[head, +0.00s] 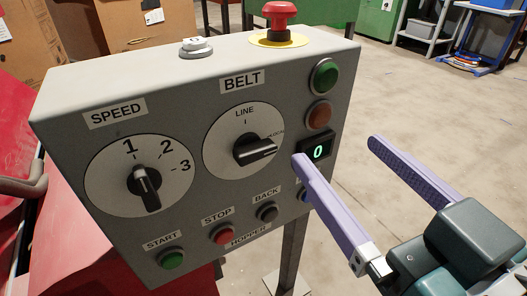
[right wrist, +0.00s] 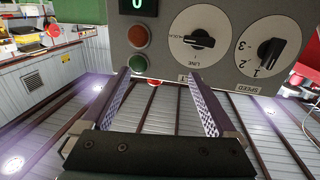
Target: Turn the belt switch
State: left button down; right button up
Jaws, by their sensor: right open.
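The belt switch (head: 255,150) is a black rotary knob on a white round dial under the BELT label on a grey control box (head: 75,97). Its handle lies nearly level, with one end toward the right-hand mark, partly hidden lettering that seems to read LOCAL. The LINE mark is at the top of the dial. In the right wrist view the knob (right wrist: 199,40) appears upside down. My right gripper (head: 335,150) is open and empty, to the right of the knob and apart from it. Its near finger overlaps the box's right edge in the head view. My left gripper is not in view.
A SPEED knob (head: 146,188) sits left on the same panel. START (head: 172,258), STOP (head: 223,234) and BACK (head: 267,211) buttons are below. A green lamp (head: 325,76), an orange one (head: 318,114) and a display reading 0 (head: 317,152) line the right side. A red mushroom button (head: 279,14) tops the box.

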aim_at(260, 159)
jog(key=s+a+f+n+t+y+b, duration=0.25)
jog(key=f+y+b, duration=0.25)
jog(key=f+b, duration=0.45)
pick_arm(q)
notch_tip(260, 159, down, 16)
jog(key=b, duration=0.3)
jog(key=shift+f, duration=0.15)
pick_arm(e)
jog(key=shift+m, duration=0.25)
jog(key=x, duration=0.3)
jog(key=r+x, duration=0.1)
jog(key=x, duration=0.3)
jog(key=s+x, duration=0.1)
jog(key=x, duration=0.2)
jog(key=shift+w+a+r, duration=0.15)
jog(key=shift+a+r, duration=0.05)
jog(key=shift+a, duration=0.2)
